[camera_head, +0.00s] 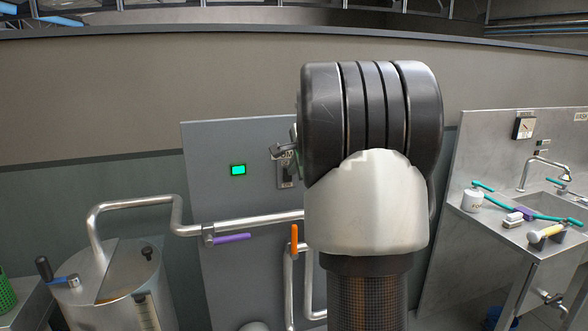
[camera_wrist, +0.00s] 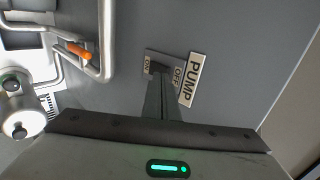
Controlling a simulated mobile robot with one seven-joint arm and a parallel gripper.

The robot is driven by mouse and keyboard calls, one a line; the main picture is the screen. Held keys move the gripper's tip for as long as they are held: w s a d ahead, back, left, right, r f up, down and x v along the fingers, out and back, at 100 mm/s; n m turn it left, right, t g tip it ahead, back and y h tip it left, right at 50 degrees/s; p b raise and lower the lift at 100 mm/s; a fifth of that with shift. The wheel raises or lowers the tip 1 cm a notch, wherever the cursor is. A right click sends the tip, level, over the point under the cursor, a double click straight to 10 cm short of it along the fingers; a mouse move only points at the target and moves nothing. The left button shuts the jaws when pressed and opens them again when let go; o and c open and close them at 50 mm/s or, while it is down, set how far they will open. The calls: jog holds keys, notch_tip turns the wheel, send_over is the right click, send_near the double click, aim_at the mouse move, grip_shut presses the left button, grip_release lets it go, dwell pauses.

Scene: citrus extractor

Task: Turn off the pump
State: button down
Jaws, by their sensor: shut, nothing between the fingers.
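The pump switch plate (camera_wrist: 149,54) is on a grey panel, beside a label reading PUMP (camera_wrist: 191,80). In the wrist view ON is at its left end and OFF at its right, nearest the label. My gripper (camera_wrist: 160,78) is shut, its fingertips in front of the plate between ON and OFF. The fingers cover part of the switch, so its lever position and any contact are unclear. In the head view the switch plate (camera_head: 286,170) shows just left of my arm, which hides most of the gripper.
Below run steel pipes with a purple handle (camera_head: 231,238) and an orange handle (camera_head: 294,239). A steel tank (camera_head: 120,285) stands left; a sink counter (camera_head: 490,222) with several tools stands right.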

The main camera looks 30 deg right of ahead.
jog(key=shift+w+d+r+p, duration=0.1)
jog(key=shift+w+r+p, duration=0.1)
jog(key=shift+w+p, duration=0.25)
jog(key=shift+r, duration=0.1)
jog(key=shift+r+p, duration=0.65)
jog(key=shift+p, duration=0.05)
jog(key=shift+s, duration=0.1)
